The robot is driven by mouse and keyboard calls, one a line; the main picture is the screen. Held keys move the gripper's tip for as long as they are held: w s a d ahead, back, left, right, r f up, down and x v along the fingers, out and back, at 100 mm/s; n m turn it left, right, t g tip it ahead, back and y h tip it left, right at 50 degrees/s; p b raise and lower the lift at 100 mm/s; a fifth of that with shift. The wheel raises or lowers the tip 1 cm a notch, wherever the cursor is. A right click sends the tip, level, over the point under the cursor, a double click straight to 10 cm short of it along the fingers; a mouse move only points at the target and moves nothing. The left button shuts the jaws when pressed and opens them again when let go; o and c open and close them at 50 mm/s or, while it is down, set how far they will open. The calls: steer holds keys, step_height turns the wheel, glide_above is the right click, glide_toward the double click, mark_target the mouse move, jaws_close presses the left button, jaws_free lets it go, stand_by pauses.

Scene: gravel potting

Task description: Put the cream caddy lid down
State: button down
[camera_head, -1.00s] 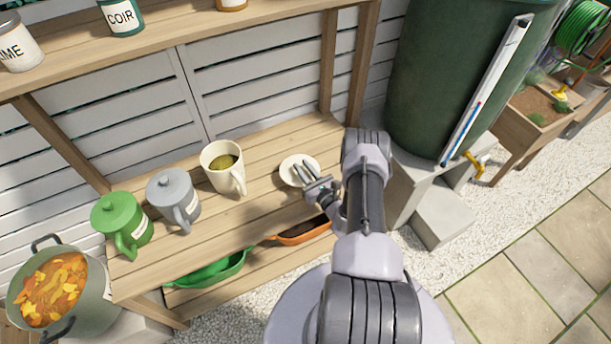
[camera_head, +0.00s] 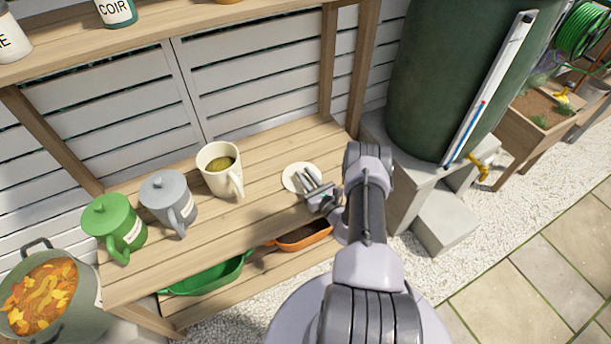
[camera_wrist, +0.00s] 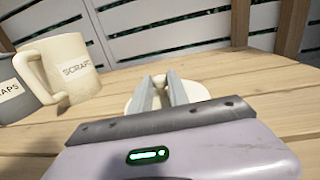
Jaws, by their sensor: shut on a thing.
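The cream caddy lid (camera_head: 290,180) is a round disc at the right part of the wooden bench top. In the wrist view the lid (camera_wrist: 196,91) shows around my fingers, low over the boards; I cannot tell whether it touches them. My gripper (camera_head: 306,175) is shut on the lid's knob (camera_wrist: 161,78); in the wrist view my gripper (camera_wrist: 162,84) points away toward the slatted back. The cream caddy (camera_head: 222,172) stands upright and open to the left of the lid, with dark greenish contents inside. It also shows in the wrist view (camera_wrist: 75,70).
A grey lidded caddy (camera_head: 166,198) and a green lidded caddy (camera_head: 112,226) stand farther left. A green tray (camera_head: 210,277) and an orange tray (camera_head: 304,237) lie on the shelf below. A dark green water butt (camera_head: 440,80) stands to the right. Bench boards around the lid are clear.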

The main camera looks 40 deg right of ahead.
steer(key=c, duration=1.3)
jaws_free()
steer(key=shift+o, duration=0.2)
